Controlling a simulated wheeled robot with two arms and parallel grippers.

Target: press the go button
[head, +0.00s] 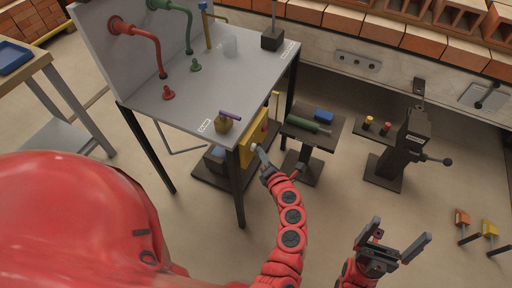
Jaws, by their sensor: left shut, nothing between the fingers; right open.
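A yellow box (247,153) hangs at the front right corner of the grey table, below its top. A small red part (265,127) shows on its right side, and a pale round part sits right where my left fingertips are. I cannot tell which of these is the go button. My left gripper (259,151) is shut and empty, with its tips at the face of the yellow box. Whether they touch or press the pale part cannot be told. My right gripper (396,241) is open and empty, low at the right, away from the box.
A small dark table (310,132) with a green cylinder and blue block stands right of the box. A black post (405,145) stands further right. Open floor lies in front.

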